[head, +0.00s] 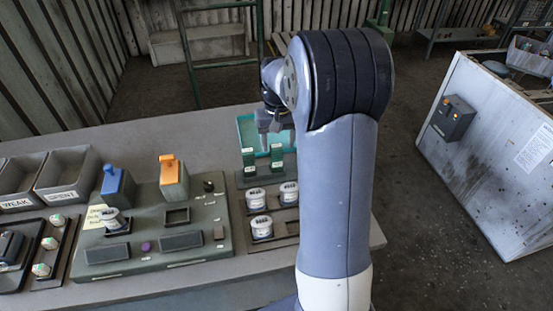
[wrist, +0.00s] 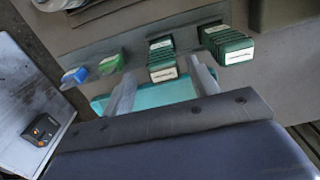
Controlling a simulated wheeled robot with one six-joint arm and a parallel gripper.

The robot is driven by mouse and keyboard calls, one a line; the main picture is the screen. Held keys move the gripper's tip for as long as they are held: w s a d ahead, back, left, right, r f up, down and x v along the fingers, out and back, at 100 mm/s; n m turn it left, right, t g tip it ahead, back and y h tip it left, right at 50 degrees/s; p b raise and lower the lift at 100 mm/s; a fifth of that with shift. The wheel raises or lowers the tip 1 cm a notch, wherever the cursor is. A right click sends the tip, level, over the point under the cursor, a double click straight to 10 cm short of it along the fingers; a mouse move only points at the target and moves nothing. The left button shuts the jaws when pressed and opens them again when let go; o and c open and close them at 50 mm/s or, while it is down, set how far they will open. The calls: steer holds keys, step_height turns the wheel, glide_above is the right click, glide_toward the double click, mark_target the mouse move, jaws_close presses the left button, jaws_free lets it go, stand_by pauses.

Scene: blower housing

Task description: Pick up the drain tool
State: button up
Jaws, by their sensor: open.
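I cannot make out for certain which thing is the drain tool. My gripper (head: 272,128) hangs over the teal tray (head: 246,128) at the back right of the bench, partly hidden by my arm. In the wrist view my gripper (wrist: 162,74) is open, its two fingers apart with nothing seen held between them. The teal tray (wrist: 165,93) shows between and behind the fingers. Beyond the fingertips stand green blocks with white labels (wrist: 162,72). A blue piece (wrist: 74,77) and a green piece (wrist: 110,65) lie to their left.
White-lidded tubs (head: 262,228) sit in a holder in front of the green blocks (head: 248,158). A panel with a blue lever (head: 112,180) and an orange lever (head: 172,172) stands left. Grey bins (head: 66,177) are farther left. A white cabinet (head: 490,150) stands right, across open floor.

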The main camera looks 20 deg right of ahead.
mark_target(276, 154)
steer(key=f, duration=0.3)
steer(key=f+p, duration=0.1)
steer(key=shift+a+f, duration=0.25)
steer(key=shift+f, duration=0.15)
steer(key=c, duration=0.9)
